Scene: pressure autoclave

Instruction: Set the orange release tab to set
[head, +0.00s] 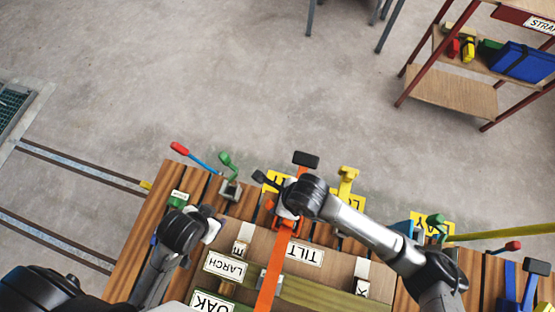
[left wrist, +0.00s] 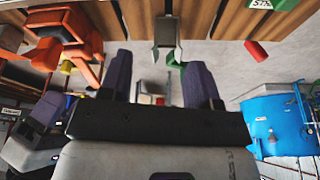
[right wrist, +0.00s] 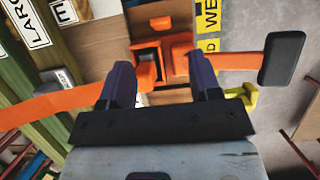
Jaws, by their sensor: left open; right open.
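The orange ratchet (right wrist: 180,52) lies across the orange strap (right wrist: 50,105) in the right wrist view, with a lever ending in a black grip (right wrist: 287,60). A small orange tab (right wrist: 160,23) shows above its body; I cannot tell for sure that it is the release tab, or its setting. My right gripper (right wrist: 160,82) is open and empty, its fingers on either side of the ratchet body in the picture; contact cannot be told. In the head view my right wrist covers most of the ratchet. My left gripper (left wrist: 157,82) is open and empty, left of the strap.
The strap crosses crates labelled LARCH (head: 225,267) and TILT (head: 303,255) on a wooden deck (head: 145,230). A green clamp handle (head: 228,162), a red-tipped lever (head: 180,149) and a yellow fitting (head: 346,180) stand along the far edge.

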